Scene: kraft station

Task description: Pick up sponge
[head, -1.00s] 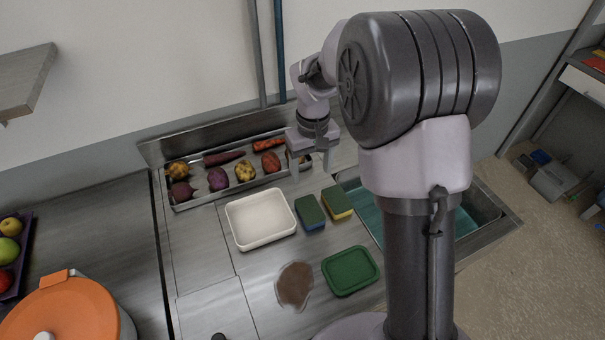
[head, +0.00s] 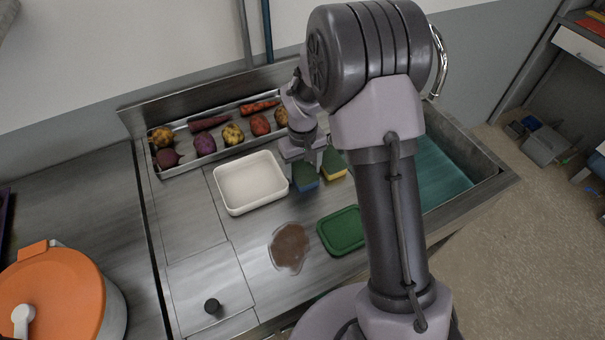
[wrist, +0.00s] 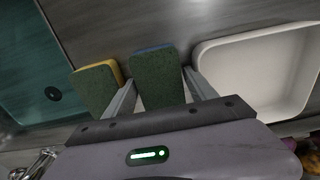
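Two sponges with green tops lie side by side on the steel counter. The blue-and-green sponge (head: 306,178) is nearer the white tray; the yellow-and-green sponge (head: 334,164) is just right of it. My gripper (head: 310,163) is over the blue-and-green sponge and partly covers it in the head view. In the wrist view, my gripper (wrist: 159,78) is open, with one finger on each side of the blue-and-green sponge (wrist: 157,75). I cannot tell whether the fingers touch it. The yellow-and-green sponge (wrist: 95,87) sits just outside the left finger.
A white tray (head: 222,199) stands left of the sponges. A green lid (head: 341,231) and a brown spill (head: 289,247) lie in front. A sink (head: 440,175) is at the right. A rack of vegetables (head: 178,170) runs behind. An orange-lidded pot (head: 52,292) is front left.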

